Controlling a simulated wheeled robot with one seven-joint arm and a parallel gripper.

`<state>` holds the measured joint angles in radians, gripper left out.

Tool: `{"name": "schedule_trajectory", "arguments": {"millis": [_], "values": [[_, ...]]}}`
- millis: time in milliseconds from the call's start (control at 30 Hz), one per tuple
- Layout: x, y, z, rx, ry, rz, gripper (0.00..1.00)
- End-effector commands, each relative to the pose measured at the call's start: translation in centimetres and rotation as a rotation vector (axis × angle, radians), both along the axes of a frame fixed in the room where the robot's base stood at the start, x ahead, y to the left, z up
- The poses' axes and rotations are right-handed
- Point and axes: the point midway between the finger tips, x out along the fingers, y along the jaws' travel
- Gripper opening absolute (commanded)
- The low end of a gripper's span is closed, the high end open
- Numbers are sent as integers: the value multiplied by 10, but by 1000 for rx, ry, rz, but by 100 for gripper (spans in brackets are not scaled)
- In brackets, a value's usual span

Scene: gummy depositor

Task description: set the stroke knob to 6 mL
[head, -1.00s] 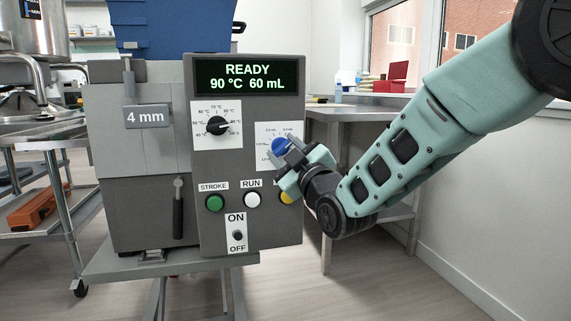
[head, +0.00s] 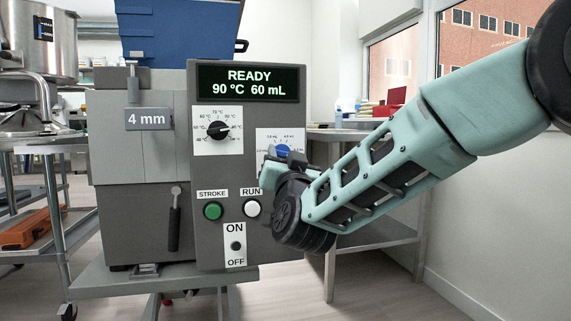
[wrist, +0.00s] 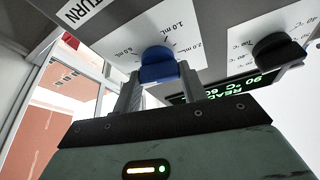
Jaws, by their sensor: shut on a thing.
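The blue stroke knob (head: 282,151) sits on a white dial plate on the right of the machine's grey panel. It also shows in the wrist view (wrist: 158,66), between the fingers of my gripper (wrist: 160,84). My gripper is shut on the knob. In the wrist view the dial plate (wrist: 150,36) shows marks such as 1.0 mL, 2.0 mL and 6.0 mL; the knob's pointer setting cannot be read. In the head view my gripper (head: 276,164) covers the lower part of this dial.
The display (head: 248,83) reads READY, 90 °C, 60 mL. A black temperature knob (head: 218,131) sits to the left. Below are a green STROKE button (head: 213,211), a white RUN button (head: 252,209) and an ON/OFF switch (head: 236,246). A steel table (head: 375,237) stands to the right.

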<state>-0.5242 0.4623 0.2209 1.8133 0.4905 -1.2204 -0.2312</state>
Motion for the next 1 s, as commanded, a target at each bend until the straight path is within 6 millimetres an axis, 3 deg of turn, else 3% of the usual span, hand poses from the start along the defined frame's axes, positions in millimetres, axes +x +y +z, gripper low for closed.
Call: {"name": "schedule_trajectory", "arguments": {"millis": [500, 1000], "values": [[-1, 2, -1, 398, 118, 0, 19], [-1, 2, -1, 527, 157, 0, 19]]}}
